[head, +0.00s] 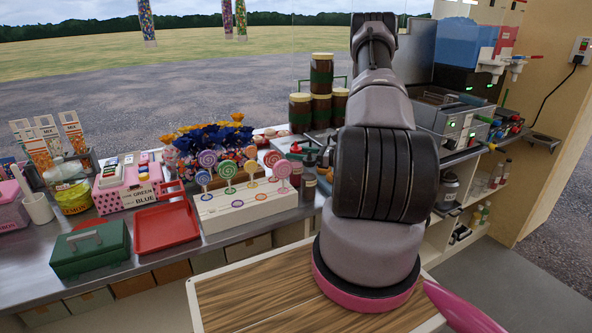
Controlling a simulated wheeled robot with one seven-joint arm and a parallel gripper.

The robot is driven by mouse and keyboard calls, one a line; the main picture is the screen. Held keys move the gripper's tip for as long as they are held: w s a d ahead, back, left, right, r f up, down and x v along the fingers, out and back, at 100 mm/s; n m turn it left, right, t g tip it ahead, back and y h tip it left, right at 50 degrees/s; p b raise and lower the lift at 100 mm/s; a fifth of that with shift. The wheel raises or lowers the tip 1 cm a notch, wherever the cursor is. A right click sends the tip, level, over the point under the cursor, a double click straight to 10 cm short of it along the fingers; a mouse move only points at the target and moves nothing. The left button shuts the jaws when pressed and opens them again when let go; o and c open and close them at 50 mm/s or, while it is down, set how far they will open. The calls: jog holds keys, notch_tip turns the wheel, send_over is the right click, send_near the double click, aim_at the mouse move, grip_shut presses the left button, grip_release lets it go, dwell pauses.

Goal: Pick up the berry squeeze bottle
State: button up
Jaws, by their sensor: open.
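I cannot pick out the berry squeeze bottle for certain. Small bottles (309,187) stand on the counter just left of my arm, partly hidden by it and by other things. More small bottles (496,174) stand on the upper shelf at the right, and others (485,213) on the shelf below; their labels are too small to read. My arm rises in front of the counter and covers the middle of the view. My gripper does not show.
A steel counter (30,290) holds a green box (90,250), a red tray (165,228), a white lollipop stand (245,208) and stacked dark jars (321,108). Dispensers (465,45) stand at the back right. A wooden board (255,300) lies in front, around my arm's base.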

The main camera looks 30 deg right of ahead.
jog(key=shift+w+a, duration=0.1)
jog(key=shift+c, duration=0.3)
jog(key=c, duration=0.4)
jog(key=shift+r, duration=0.1)
notch_tip(320, 180, up, 10)
jog(key=shift+f, duration=0.1)
jog(key=shift+c, duration=0.3)
jog(key=shift+o, duration=1.4)
jog(key=shift+c, duration=1.2)
